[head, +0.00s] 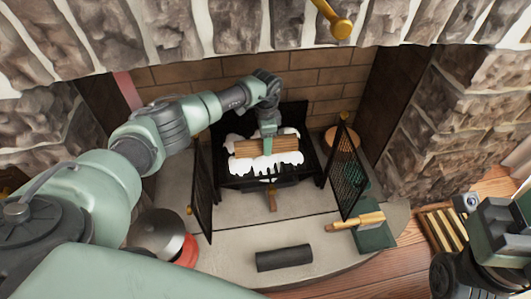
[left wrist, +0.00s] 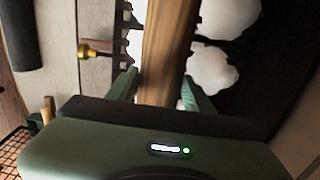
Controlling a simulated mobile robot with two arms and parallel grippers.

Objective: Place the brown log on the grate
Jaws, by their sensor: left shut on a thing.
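The brown log (head: 248,148) lies level across the dark grate (head: 240,183) in the fireplace, over white lumpy material (head: 265,163). I cannot tell whether it rests on the grate or is held just above it. My left gripper (head: 268,145) reaches down from above and is shut on the log's middle. In the left wrist view the log (left wrist: 165,50) runs between the two green fingers (left wrist: 160,92). My right gripper (head: 500,235) is at the right edge, partly cut off, and its jaws are not clear.
Black mesh screen doors (head: 202,190) stand open on both sides of the grate; the right one (head: 344,170) is angled outward. A dark log (head: 284,258) lies on the hearth (head: 235,240). A green box (head: 376,236) and a round-lidded pot (head: 155,232) stand near the hearth's edges.

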